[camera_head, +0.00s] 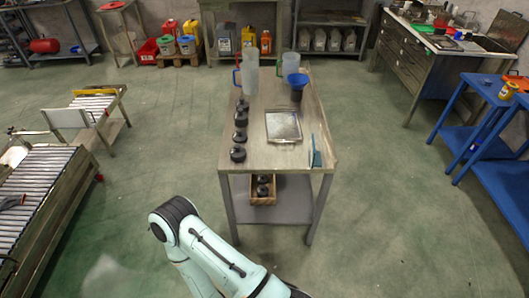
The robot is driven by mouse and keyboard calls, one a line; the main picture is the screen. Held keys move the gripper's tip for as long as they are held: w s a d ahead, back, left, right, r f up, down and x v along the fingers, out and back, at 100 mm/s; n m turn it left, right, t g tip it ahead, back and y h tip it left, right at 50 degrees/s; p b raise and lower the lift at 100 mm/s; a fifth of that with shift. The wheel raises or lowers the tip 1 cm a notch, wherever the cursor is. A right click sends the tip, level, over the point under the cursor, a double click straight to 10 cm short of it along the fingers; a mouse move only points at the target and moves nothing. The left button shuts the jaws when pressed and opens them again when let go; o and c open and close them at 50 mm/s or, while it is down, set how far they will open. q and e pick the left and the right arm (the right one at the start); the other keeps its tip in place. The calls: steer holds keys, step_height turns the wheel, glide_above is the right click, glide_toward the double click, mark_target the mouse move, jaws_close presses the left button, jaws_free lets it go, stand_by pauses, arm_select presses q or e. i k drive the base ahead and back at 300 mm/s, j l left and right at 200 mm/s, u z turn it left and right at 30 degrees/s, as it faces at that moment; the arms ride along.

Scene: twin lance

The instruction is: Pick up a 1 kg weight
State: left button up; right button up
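Several black knobbed weights stand in a row along the left edge of the wooden-topped table (257,158). The nearest weight (238,154) is at the front left corner. Behind it come a second weight (240,137), a third weight (241,119) and a further one at the back. No mass marking is legible, so I cannot tell which is 1 kg. More dark weights (263,190) sit in a small wooden box on the table's lower shelf. A pale green arm link of mine fills the bottom centre, in front of the table. Neither gripper is in view.
A metal tray (283,126) lies mid-table, with a small upright teal item (315,152) at the right edge. Clear jugs and a blue funnel (298,80) stand at the back. A roller conveyor (38,190) is left; blue tables (485,115) are right. Floor around the table is clear.

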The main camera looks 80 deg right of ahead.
mark_target(237, 153)
steer(key=z, duration=2.45)
